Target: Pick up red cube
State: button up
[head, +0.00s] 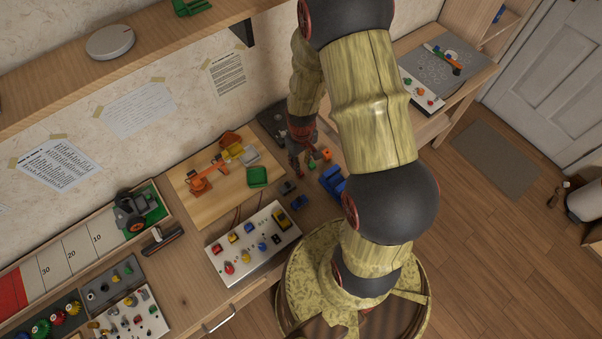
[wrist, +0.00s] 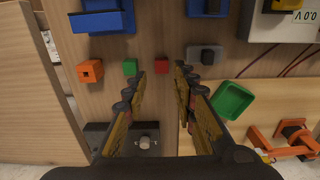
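The red cube (wrist: 161,66) lies on the wooden bench top in the wrist view, just beyond and between my fingertips. My gripper (wrist: 160,76) is open and empty, its two fingers spread on either side of the cube's line. The fingers do not appear to touch the cube. In the head view my gripper (head: 301,165) is low over the bench, and I cannot make out the red cube there. A green cube (wrist: 130,67) lies close to the left of the red cube, and an orange block with a hole (wrist: 90,71) lies farther left.
A blue bin (wrist: 102,20) stands beyond the cubes. A dark grey and black object (wrist: 205,54) lies right of the red cube. A green tray (wrist: 233,101) and an orange toy arm (wrist: 290,140) are at the right.

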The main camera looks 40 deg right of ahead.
jog(key=f, duration=0.2)
jog(key=f+b, duration=0.1)
jog(key=f, duration=0.3)
jog(key=shift+w+a+f, duration=0.15)
jog(key=shift+w, duration=0.1)
jog(key=shift+c, duration=1.1)
jog(key=shift+c, duration=1.4)
